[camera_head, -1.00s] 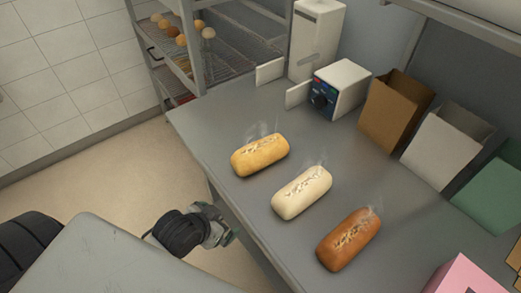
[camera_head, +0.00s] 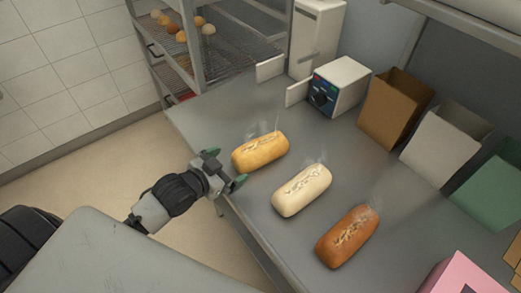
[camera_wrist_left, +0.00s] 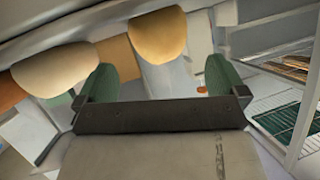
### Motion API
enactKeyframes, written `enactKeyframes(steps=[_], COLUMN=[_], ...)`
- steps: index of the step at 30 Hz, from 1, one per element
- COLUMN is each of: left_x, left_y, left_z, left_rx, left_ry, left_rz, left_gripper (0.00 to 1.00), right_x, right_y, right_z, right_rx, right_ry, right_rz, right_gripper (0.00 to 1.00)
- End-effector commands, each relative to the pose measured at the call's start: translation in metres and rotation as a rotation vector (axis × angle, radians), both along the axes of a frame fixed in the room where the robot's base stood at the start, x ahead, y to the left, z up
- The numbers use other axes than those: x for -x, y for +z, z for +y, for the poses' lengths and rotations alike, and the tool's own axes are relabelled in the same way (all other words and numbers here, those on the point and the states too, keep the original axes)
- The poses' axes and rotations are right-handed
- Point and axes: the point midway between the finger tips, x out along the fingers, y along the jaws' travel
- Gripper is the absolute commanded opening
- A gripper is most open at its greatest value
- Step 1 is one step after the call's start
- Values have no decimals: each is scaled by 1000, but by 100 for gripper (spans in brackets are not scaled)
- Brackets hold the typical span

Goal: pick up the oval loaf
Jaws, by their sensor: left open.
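Three steaming oblong loaves lie in a row on the grey counter: a golden one (camera_head: 259,153), a pale one (camera_head: 301,192) and a brown one (camera_head: 347,238). I cannot tell from shape alone which is the oval loaf. My left gripper (camera_head: 225,168) is open and empty at the counter's left edge, just left of the golden loaf. In the left wrist view the golden loaf (camera_wrist_left: 157,38) shows ahead, between the green fingertips (camera_wrist_left: 160,78), apart from them. The pale loaf (camera_wrist_left: 52,68) is to the left there. My right gripper is not in view.
Behind the loaves stand a boxy device with a dial (camera_head: 340,88), a brown bag (camera_head: 393,112), a white bag (camera_head: 440,150) and a green one (camera_head: 492,192). A pink box (camera_head: 462,275) is at front right. A wire rack (camera_head: 215,60) with rolls stands at back left.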

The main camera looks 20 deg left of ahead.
Motion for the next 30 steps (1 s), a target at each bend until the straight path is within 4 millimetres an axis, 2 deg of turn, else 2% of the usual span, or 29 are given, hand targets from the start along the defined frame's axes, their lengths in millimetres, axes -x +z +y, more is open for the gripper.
enactKeyframes(steps=[8, 18, 26, 30], left_x=[-19, -54, -56, -56], left_y=[-7, -27, -29, -29], left_z=[-7, -19, -21, -20], left_rx=[1, 0, 0, 0], left_ry=[0, 0, -1, -1], left_rz=[0, 0, 2, 2], left_gripper=[100, 100, 100, 82], right_x=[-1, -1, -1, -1], right_y=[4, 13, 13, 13], right_z=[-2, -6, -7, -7], right_rx=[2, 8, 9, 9], right_ry=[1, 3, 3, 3], right_rz=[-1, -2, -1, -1], right_gripper=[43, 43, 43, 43])
